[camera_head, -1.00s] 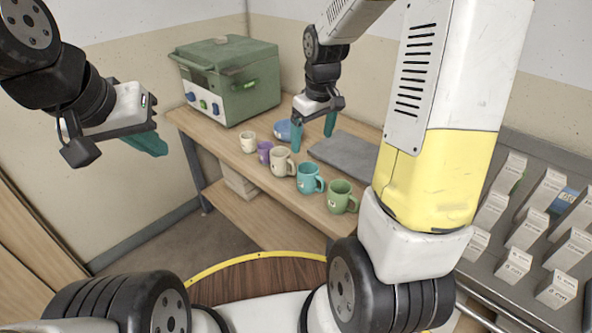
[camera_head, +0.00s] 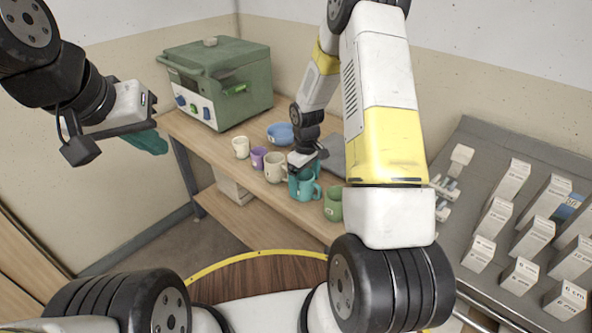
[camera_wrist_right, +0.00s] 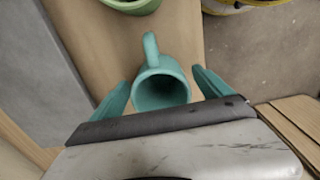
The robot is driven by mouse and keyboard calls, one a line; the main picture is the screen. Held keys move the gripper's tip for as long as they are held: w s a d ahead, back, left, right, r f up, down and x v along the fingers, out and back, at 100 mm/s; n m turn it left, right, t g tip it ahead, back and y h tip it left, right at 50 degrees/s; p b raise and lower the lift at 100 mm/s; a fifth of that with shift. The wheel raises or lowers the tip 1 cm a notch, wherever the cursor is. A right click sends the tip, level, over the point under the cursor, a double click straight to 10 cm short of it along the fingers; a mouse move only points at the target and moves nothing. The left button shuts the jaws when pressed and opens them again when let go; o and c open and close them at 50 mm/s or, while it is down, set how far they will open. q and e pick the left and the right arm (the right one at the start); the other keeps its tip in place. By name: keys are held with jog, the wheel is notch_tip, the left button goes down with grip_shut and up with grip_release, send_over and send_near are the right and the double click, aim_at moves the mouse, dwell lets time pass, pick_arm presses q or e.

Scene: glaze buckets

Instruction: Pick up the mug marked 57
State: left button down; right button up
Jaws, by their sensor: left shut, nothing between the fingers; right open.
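Several mugs stand in a row on the wooden bench: a cream one (camera_head: 241,147), a purple one (camera_head: 258,158), a beige one (camera_head: 274,167), a teal one (camera_head: 306,190) and a green one (camera_head: 333,205). I cannot read the number on any of them. My right gripper (camera_head: 303,174) is open at the teal mug. In the right wrist view its teal fingers (camera_wrist_right: 160,92) stand on either side of the teal mug (camera_wrist_right: 161,97), with gaps visible, the handle pointing away. My left gripper (camera_head: 150,143) is shut and empty, far left, away from the mugs.
A green kiln-like box (camera_head: 225,85) stands at the bench's far left end, with a blue bowl (camera_head: 280,133) near it. A grey slab (camera_head: 332,150) lies behind the mugs, partly hidden by my right arm. White labelled boxes (camera_head: 512,180) fill a grey table at right.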

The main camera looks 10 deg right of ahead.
jog(key=shift+f, duration=0.65)
jog(key=shift+r, duration=0.1)
jog(key=c, duration=1.8)
